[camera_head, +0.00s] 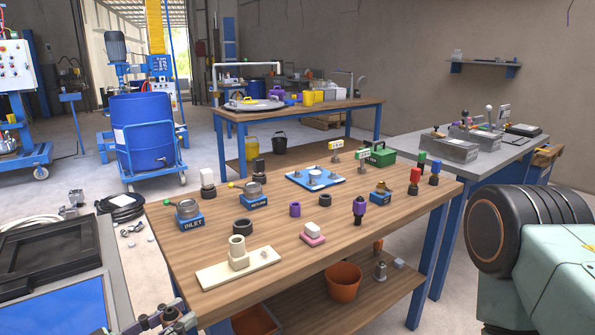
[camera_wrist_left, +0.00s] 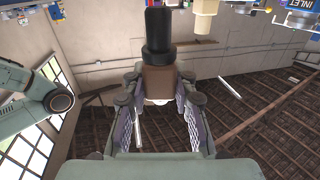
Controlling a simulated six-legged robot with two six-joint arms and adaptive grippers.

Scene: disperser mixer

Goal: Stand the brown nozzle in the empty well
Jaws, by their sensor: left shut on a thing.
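My left gripper (camera_wrist_left: 158,98) is shut on the brown nozzle (camera_wrist_left: 157,82), a brown body with a black cylindrical end pointing away from the fingers in the left wrist view. In the head view only part of the left gripper (camera_head: 170,318) shows at the bottom left, short of the bench's near edge, and I cannot make out the nozzle there. Blue blocks with round metal fittings stand on the bench, one marked INLET (camera_head: 190,222) and one marked RETURN (camera_head: 253,201). I cannot tell which opening is the empty well. My right gripper is not in view.
The wooden bench (camera_head: 190,255) holds a cream plate with a hollow post (camera_head: 237,251), a dark ring (camera_head: 242,226), a purple cylinder (camera_head: 294,209), a pink-based white block (camera_head: 312,233) and a blue tray (camera_head: 300,181). An orange-brown pot (camera_head: 343,283) stands below. Bare wood separates these things.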

